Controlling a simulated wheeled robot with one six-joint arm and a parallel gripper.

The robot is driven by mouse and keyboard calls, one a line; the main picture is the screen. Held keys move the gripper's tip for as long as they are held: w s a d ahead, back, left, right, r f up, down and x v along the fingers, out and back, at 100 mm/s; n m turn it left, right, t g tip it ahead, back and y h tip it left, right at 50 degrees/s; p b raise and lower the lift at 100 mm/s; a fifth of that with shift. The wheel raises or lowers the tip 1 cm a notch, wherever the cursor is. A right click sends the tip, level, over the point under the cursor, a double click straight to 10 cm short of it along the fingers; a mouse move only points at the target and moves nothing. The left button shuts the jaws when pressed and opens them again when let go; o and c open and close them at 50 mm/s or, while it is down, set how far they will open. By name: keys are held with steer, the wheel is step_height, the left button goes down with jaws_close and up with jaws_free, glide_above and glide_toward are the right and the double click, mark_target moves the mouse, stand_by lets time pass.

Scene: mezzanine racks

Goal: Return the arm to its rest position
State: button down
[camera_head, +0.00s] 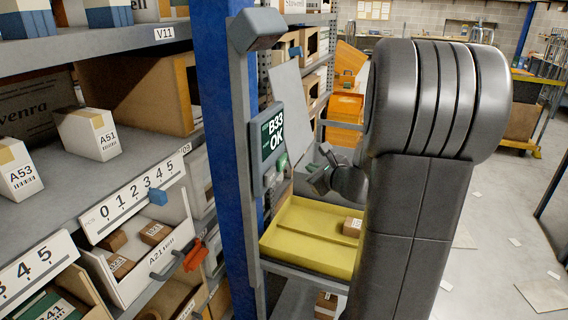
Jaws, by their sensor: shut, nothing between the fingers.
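My dark grey arm (415,200) rises large at the right of the view and hides what lies behind it. My gripper (320,178) shows small and partly hidden at the arm's left edge, above the yellow tray (300,268). Its fingers are shut and hold nothing that I can see. It is apart from the small brown box (352,227) lying in the tray.
Left shelves hold white boxes (88,133) and an open bin (150,262) with a red-orange catch (195,256). Open floor (490,240) lies right, with scattered papers.

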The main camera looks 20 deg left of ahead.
steer(key=shift+a, duration=0.1)
steer(key=shift+w+d+p, duration=0.1)
steer(key=shift+d+p, duration=0.7)
steer(key=shift+d, duration=1.2)
